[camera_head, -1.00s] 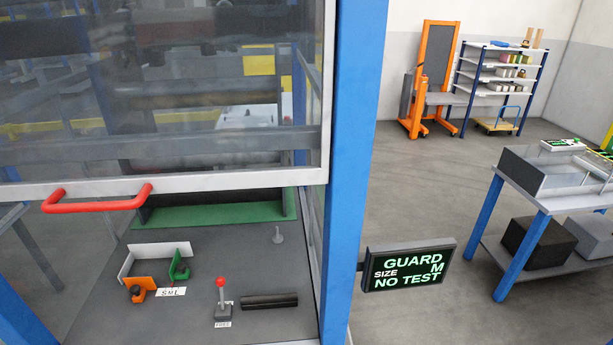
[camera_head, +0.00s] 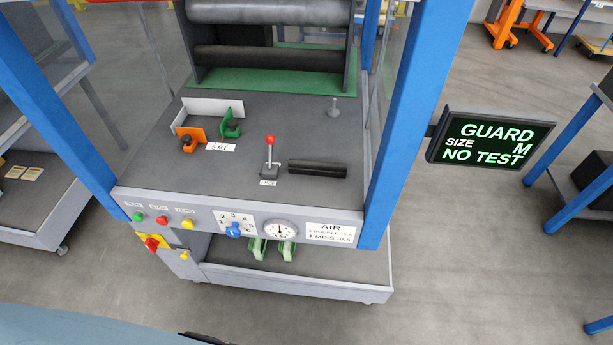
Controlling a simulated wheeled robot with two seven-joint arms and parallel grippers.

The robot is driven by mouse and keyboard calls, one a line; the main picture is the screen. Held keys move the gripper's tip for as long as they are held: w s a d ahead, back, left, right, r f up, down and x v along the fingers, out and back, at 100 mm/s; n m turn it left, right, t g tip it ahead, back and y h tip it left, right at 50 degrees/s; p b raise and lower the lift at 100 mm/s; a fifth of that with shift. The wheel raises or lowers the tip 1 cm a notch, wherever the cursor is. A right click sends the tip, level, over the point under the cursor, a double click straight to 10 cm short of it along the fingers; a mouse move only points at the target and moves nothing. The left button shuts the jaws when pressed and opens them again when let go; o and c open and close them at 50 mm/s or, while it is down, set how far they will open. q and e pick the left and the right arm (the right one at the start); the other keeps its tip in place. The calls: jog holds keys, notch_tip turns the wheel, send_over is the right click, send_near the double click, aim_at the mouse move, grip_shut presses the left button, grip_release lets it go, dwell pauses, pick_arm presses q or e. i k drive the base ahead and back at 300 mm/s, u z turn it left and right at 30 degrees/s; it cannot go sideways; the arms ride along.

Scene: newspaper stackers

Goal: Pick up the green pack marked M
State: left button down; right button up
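Two pale green pieces, a left one (camera_head: 257,249) and a right one (camera_head: 287,251), sit side by side on the shelf under the machine's table. The table edge partly hides them, and I can read no M on them. On the table, a green bracket (camera_head: 231,124) stands beside an orange bracket (camera_head: 190,137), behind a small white label (camera_head: 220,147) with S, M and L. I cannot tell that any of these is the pack marked M. Neither of my grippers shows.
A red-knobbed lever (camera_head: 270,151) and a dark roller (camera_head: 318,169) are on the table. The front panel has buttons, a blue knob (camera_head: 233,230) and a gauge (camera_head: 281,230). A screen (camera_head: 490,140) reads GUARD, SIZE M, NO TEST. Blue posts (camera_head: 415,110) flank the table.

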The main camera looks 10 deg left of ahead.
aim_at(257, 245)
jog(key=z, duration=0.45)
jog(key=k, duration=1.15)
jog(key=u, duration=0.7)
